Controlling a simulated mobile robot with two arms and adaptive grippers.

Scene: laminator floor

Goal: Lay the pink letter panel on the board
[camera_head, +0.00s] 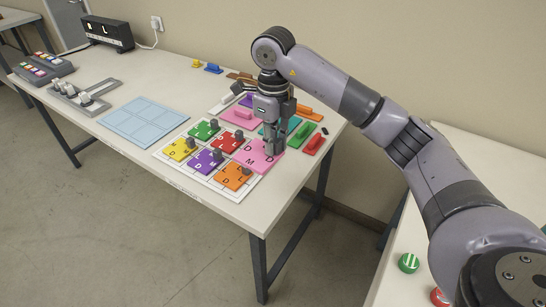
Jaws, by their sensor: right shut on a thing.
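My right gripper (273,140) points down and is shut at the pink letter panel (250,160), which carries dark letters. Its fingers hide part of the panel and whatever grip it has. The panel is at the right end of a white board (212,188) with other lettered panels: green (199,132), red (222,142), yellow (178,151), purple (203,164) and orange (233,179), each with a grey knob. I cannot tell whether the pink panel touches the board. A light blue gridded board (143,120) lies empty to the left. My left gripper is out of view.
Coloured plates with handles lie behind the gripper, including a pink one (238,117) and a red one (314,145). Grey holders (86,97) and a black device (106,33) stand at the left. Another table at the right has a green button (409,263).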

